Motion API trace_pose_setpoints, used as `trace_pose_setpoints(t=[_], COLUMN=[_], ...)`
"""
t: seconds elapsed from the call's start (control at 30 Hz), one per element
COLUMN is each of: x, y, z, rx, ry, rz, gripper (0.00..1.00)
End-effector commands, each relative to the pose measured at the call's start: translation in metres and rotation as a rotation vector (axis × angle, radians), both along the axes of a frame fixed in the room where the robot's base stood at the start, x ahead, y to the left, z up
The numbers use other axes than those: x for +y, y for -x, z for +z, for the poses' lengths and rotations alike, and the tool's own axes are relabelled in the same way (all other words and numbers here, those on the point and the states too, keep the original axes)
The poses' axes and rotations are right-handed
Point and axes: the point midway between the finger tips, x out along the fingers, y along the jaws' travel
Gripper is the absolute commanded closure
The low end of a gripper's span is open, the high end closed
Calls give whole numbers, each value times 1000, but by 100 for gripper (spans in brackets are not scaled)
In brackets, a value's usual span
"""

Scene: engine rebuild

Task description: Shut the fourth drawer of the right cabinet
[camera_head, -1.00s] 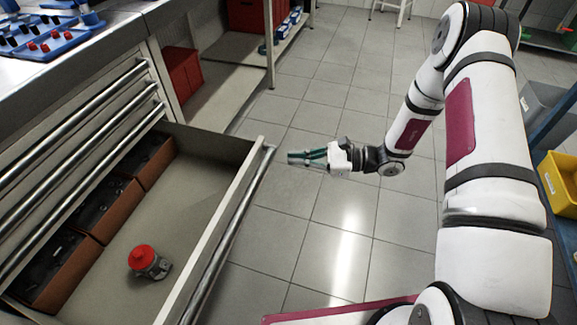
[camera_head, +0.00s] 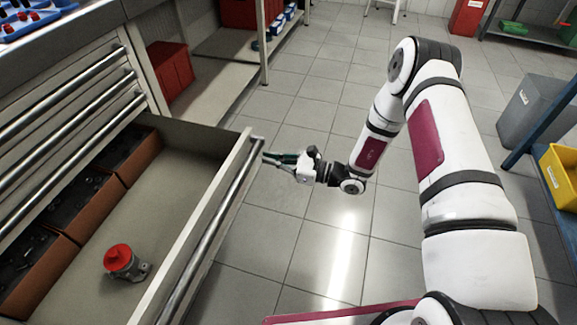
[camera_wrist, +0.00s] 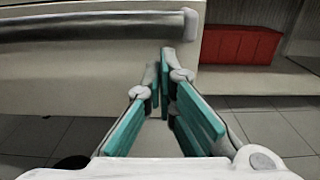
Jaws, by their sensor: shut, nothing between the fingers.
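The drawer (camera_head: 222,199) is pulled far out of the cabinet (camera_head: 141,62) at the left of the head view. Its front carries a long metal bar handle (camera_head: 216,222). Closed drawers with similar bars sit above it. My gripper (camera_head: 266,156) is shut and empty, with its fingertips close to the far end of the drawer front. In the wrist view my gripper (camera_wrist: 163,62) points at the drawer front (camera_wrist: 100,75), near the right end of the bar handle (camera_wrist: 90,24). I cannot tell whether the fingertips touch it.
The drawer holds orange-brown bins (camera_head: 98,208) and a red-capped metal part (camera_head: 122,261). Red boxes (camera_head: 170,68) stand on a shelf behind it. A yellow bin (camera_head: 562,176) and a grey bin (camera_head: 528,108) are at the right. The tiled floor around my arm is clear.

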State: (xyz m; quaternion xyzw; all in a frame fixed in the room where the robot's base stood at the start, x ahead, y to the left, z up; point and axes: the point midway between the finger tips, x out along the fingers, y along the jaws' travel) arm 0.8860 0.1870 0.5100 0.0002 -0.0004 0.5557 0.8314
Motion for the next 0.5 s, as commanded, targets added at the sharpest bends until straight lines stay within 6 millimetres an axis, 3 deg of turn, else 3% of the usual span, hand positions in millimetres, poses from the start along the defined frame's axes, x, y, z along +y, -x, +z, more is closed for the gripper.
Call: trace_pose_setpoints(t=[0.2, 0.5], x=[29, 38], y=[-11, -16], z=[-1, 0], rx=[-1, -1], ry=[2, 1], rz=[3, 1], gripper=[100, 100])
